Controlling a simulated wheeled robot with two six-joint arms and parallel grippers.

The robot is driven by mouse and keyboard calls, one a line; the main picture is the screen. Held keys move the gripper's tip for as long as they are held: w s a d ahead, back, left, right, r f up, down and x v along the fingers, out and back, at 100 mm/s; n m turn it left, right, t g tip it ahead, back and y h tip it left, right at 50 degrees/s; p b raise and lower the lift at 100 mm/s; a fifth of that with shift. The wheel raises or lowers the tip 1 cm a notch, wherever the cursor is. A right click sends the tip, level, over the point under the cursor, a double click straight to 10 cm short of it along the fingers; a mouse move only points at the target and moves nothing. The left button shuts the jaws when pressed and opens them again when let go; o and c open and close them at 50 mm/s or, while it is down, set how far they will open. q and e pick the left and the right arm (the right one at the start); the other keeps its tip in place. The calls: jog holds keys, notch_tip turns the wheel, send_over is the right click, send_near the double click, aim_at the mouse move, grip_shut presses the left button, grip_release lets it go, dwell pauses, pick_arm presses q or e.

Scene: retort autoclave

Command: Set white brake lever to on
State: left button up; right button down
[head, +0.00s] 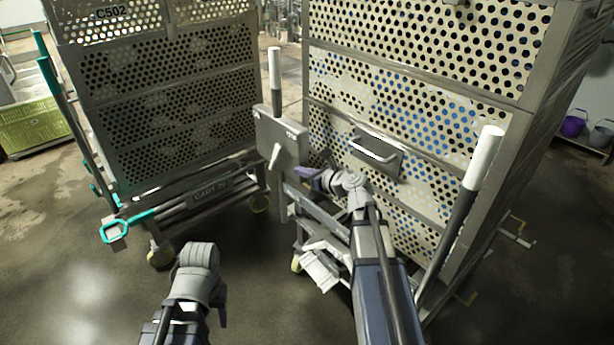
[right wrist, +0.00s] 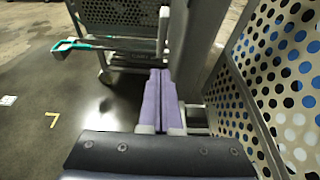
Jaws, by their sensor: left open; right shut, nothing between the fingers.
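A grey upright plate (head: 284,140) stands at the left front corner of the right-hand perforated cart. A small pale lever (head: 274,156) on its face points downward; I take it as the white brake lever. In the right wrist view a pale upright piece (right wrist: 163,28), likely this lever, stands just beyond my fingertips. My right gripper (head: 306,173) is shut and empty, just right of and below the lever, with a small apparent gap. The wrist view shows its purple fingers (right wrist: 160,85) together. My left gripper (head: 221,308) is low at the front, open, its fingers mostly hidden.
The right cart (head: 420,95) has white-tipped upright handles and a front handle (head: 375,150). White pedal-like parts (head: 320,268) sit low on it. A left cart (head: 165,95) with a teal-handled bar (head: 115,228) stands close by. Floor between and in front is clear.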

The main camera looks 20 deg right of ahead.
aim_at(278, 157)
jog(key=shift+w+a+r+p, duration=0.15)
jog(key=shift+w+a, duration=0.3)
jog(key=shift+w, duration=0.85)
jog(key=shift+w+a+f+p, duration=0.1)
jog(key=shift+w+a, duration=0.4)
jog(key=shift+w, duration=0.75)
jog(key=shift+w+a+r+p, duration=0.15)
jog(key=shift+w+a, duration=0.3)
jog(key=shift+w, duration=0.85)
jog(key=shift+f, duration=0.1)
